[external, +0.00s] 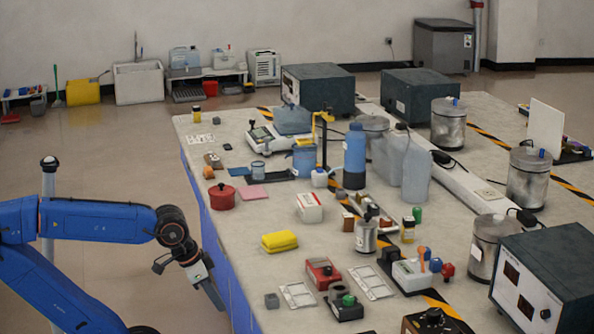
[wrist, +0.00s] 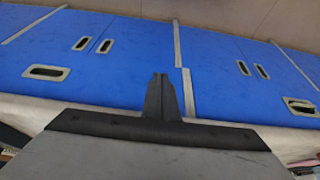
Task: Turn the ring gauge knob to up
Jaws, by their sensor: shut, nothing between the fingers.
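My gripper (external: 216,297) hangs beside the bench's left side in the external view, pointing down and to the right, away from the bench-top objects. In the wrist view its dark fingers (wrist: 160,92) are together and empty. I cannot tell for sure which item is the ring gauge knob. Candidates are a black box with a round ring-like top (external: 347,304), a red box with a dark knob (external: 323,272), and a black box with a dark knob (external: 436,321) at the lower edge. Their pointer directions are too small to read. The wrist view shows none of them.
Blue cabinet fronts (wrist: 110,50) with handles fill the wrist view. The crowded bench top (external: 225,265) holds a yellow sponge pack (external: 280,241), a red pot (external: 222,197), a white device with coloured knobs (external: 415,275) and wire frames (external: 298,295). Open floor lies left of the bench.

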